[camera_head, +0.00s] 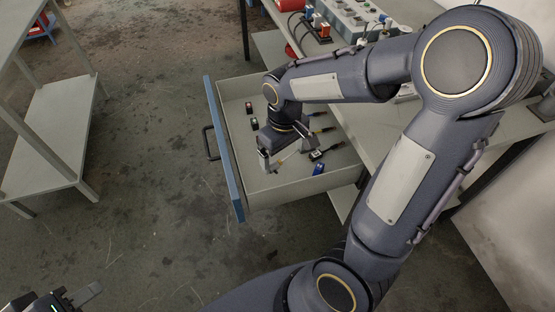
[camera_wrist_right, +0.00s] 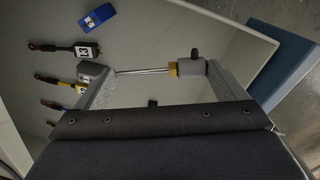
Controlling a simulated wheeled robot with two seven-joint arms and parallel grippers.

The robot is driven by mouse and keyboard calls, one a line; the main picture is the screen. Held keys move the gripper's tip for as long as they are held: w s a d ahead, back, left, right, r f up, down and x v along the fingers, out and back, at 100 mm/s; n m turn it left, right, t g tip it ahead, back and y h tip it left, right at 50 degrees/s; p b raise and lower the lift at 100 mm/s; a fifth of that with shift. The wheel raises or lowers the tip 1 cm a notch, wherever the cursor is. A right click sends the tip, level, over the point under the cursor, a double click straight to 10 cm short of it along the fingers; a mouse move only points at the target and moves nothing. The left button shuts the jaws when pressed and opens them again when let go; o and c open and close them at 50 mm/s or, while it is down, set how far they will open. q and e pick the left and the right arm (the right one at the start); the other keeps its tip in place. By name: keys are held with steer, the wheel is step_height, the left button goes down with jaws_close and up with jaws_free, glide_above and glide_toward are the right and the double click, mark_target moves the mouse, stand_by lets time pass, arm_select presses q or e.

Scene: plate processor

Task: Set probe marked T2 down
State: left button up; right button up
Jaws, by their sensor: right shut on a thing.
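My right gripper (camera_head: 287,158) is inside an open drawer (camera_head: 240,207). In the right wrist view its two fingers (camera_wrist_right: 158,75) stand wide apart, shut on a probe (camera_wrist_right: 145,71) with a thin metal shaft, a brass collar and a grey end. The probe spans from finger to finger. I cannot read a T2 mark on it. Its brass part shows small in the head view (camera_head: 280,161). I cannot tell its height above the drawer floor. My left gripper (camera_head: 78,295) is at the lower left, over the floor, partly cut off; its opening is unclear.
Several dark leads with tags, one black (camera_wrist_right: 86,51) and one yellow (camera_wrist_right: 70,86), lie in the drawer beside a blue block (camera_wrist_right: 97,18), also in the head view (camera_head: 319,169). Small dark-and-red pieces (camera_head: 250,107) lie at its far left. A grey shelf (camera_head: 45,150) stands left.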

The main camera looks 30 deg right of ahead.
mark_target(277, 161)
steer(key=w+f, duration=0.2)
steer(key=f, duration=0.1)
steer(key=w+f, duration=0.1)
steer(key=shift+w+d+f+b, duration=0.2)
steer(key=shift+w+f+b, duration=0.05)
steer(key=shift+b, duration=0.05)
step_height(277, 161, down, 3)
steer(key=shift+w+f+b, duration=0.1)
steer(key=shift+b, duration=0.25)
steer(key=shift+f, duration=0.15)
steer(key=o, duration=0.7)
